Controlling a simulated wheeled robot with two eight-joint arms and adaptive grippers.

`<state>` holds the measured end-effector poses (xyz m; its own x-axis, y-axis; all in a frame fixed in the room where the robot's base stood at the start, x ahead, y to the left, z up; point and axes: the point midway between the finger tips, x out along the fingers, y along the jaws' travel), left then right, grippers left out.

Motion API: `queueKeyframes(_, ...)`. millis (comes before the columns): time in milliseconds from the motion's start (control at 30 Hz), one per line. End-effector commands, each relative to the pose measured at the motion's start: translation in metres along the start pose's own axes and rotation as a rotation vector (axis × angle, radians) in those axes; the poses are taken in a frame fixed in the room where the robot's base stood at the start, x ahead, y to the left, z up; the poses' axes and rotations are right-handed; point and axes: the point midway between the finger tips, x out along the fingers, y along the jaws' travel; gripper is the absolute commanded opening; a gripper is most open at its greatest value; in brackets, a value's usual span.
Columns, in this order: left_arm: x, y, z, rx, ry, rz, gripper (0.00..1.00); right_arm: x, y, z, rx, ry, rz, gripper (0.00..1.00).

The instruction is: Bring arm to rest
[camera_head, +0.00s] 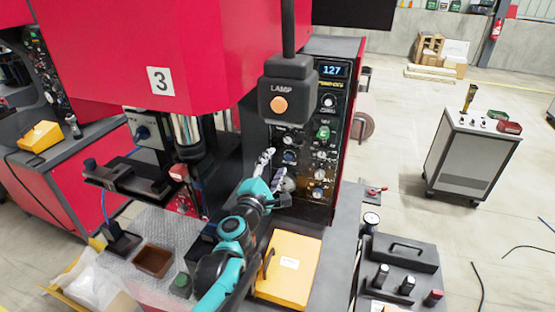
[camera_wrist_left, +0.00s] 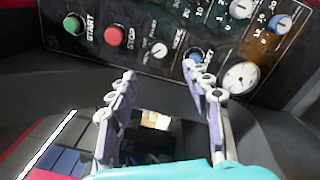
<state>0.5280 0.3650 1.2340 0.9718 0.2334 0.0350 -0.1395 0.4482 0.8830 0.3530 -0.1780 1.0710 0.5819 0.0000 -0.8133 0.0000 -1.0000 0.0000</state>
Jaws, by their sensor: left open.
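My left arm (camera_head: 232,235), teal and dark, reaches up from the bottom of the head view toward the black control panel (camera_head: 318,128). My left gripper (camera_head: 273,168) is in front of the lower left of that panel. In the left wrist view its two finger rows (camera_wrist_left: 160,72) stand apart with nothing between them. Beyond them the panel shows a green START button (camera_wrist_left: 73,24), a red STOP button (camera_wrist_left: 115,36), knobs and a round gauge (camera_wrist_left: 240,78). The fingers look apart from the panel. My right gripper is not in view.
A red machine (camera_head: 180,50) overhangs the work area. A lamp box (camera_head: 288,88) hangs above the gripper. A yellow case (camera_head: 289,268) lies close to the arm's right. A brown tray (camera_head: 152,261) sits to the left. Open floor and a grey cart (camera_head: 464,155) are at right.

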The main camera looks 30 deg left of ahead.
Motion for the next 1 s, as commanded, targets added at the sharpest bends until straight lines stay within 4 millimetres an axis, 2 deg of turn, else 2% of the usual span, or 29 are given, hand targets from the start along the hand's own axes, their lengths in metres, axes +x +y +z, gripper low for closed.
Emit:
queueKeyframes(500,-0.001,0.0,0.0,0.001,0.0,0.0,0.49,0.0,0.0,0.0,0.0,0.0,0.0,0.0)
queueKeyframes(567,-0.001,-0.002,0.004,0.018,-0.009,-0.008,0.49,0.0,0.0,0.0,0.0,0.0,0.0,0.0)
queueKeyframes(633,-0.004,-0.011,0.017,0.081,-0.04,-0.035,0.49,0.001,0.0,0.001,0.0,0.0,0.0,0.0)
queueKeyframes(767,-0.023,-0.05,0.065,0.353,-0.179,-0.151,0.49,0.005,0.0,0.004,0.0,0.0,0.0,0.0)
queueKeyframes(800,-0.033,-0.069,0.082,0.471,-0.24,-0.202,0.49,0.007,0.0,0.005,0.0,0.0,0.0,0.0)
queueKeyframes(900,-0.07,-0.122,0.111,0.794,-0.402,-0.341,0.49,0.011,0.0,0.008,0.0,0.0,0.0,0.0)
queueKeyframes(1000,-0.114,-0.171,0.118,1.117,-0.556,-0.483,0.49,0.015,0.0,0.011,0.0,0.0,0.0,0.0)
